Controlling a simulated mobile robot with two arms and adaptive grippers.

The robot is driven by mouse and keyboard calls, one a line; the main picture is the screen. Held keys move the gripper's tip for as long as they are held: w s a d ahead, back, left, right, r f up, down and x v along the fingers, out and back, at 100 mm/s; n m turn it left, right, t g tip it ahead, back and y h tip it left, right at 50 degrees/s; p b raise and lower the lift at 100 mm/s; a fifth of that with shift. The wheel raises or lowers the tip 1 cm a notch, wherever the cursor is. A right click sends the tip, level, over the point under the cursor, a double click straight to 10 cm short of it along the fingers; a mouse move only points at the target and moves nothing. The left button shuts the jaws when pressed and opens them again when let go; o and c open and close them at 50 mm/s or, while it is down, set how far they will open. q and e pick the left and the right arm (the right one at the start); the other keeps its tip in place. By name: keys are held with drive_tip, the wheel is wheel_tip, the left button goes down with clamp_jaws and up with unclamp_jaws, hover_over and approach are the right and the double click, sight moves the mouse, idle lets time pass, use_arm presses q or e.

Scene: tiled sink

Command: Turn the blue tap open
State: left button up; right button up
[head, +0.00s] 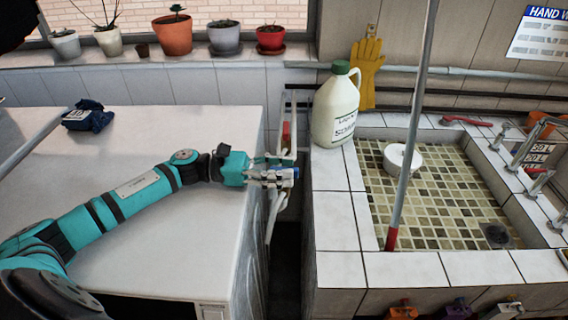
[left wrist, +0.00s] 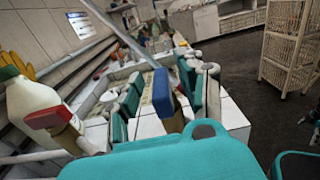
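The blue tap (left wrist: 163,93) shows in the left wrist view as an upright blue handle in the middle. In the head view only a small bit of blue shows at my left gripper (head: 283,176), in the gap between the white counter and the tiled sink. In the left wrist view its teal and grey fingers stand apart, one on each side of the blue handle. I cannot tell whether they touch it. A red tap handle (head: 286,134) is just behind the gripper and also shows at left in the left wrist view (left wrist: 50,117).
A white jug (head: 335,110) with a green cap stands at the sink's back left corner. The tiled sink (head: 337,220) holds a white bowl (head: 402,159) and a leaning pole (head: 411,130).

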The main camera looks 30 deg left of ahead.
use_arm(q)
drive_tip(key=shift+w+d, duration=0.1)
drive_tip(key=shift+d, duration=0.15)
clamp_jaws()
